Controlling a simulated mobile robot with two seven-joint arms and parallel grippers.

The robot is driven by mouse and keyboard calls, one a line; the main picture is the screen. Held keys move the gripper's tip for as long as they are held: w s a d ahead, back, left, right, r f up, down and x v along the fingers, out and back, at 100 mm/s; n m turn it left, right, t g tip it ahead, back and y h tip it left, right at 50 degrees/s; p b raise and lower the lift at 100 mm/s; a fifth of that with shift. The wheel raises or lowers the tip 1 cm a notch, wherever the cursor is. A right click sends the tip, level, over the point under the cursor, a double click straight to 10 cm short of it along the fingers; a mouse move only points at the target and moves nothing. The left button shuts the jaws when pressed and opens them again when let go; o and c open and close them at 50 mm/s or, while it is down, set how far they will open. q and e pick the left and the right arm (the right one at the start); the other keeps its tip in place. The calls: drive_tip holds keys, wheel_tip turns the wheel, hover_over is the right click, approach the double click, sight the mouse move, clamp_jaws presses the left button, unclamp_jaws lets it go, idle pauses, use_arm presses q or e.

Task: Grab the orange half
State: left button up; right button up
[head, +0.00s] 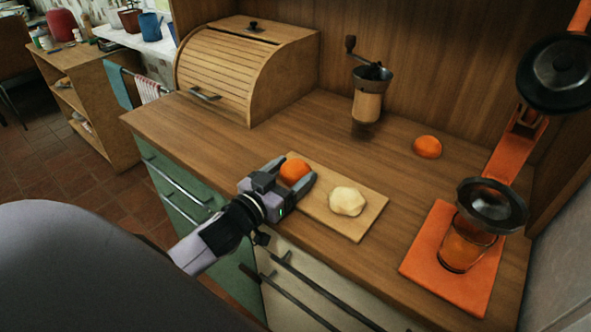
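An orange half (295,171) sits at the far left end of the wooden cutting board (358,225), its rounded orange side up. My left gripper (293,174) is low over the board with its fingers spread, one on each side of this orange half. Whether the fingers press on it or only stand beside it cannot be told. A second orange half (428,147) lies on the counter farther back, right of the grinder, with nothing touching it. My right gripper is not in view.
A pale, lumpy round thing (347,201) lies on the board, right of my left gripper. An orange press (506,150) with a glass (466,244) stands at the right. A grinder (368,95) and a roll-top bread box (240,70) stand behind. The counter between grinder and board is clear.

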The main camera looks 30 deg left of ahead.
use_arm(q)
drive_tip(key=shift+c, duration=1.2)
